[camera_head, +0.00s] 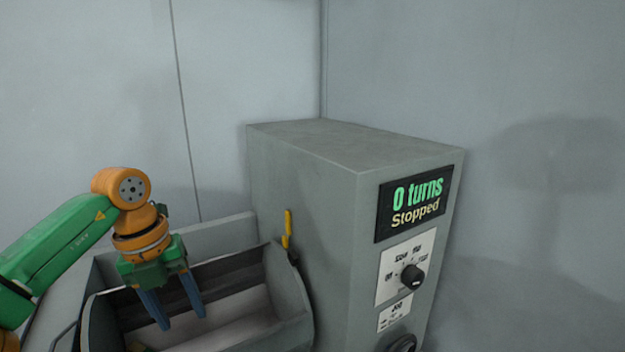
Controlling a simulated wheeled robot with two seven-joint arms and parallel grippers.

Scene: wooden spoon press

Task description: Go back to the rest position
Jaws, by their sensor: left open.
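My left gripper (178,314) comes in from the left on a green and orange arm. Its two blue fingers point down and stand apart, with nothing between them. It hangs over the open grey trough (292,285) of the machine, in front of the trough's opening as seen from here. I cannot tell how far above it the fingertips are. My right gripper is not in view.
A tall grey machine cabinet (305,220) stands right of the trough. Its display (414,204) reads "0 turns Stopped". Below are a black knob (412,277) and a lower dial (402,344). A yellow handle (287,228) stands beside the trough. Grey walls (250,60) close the back.

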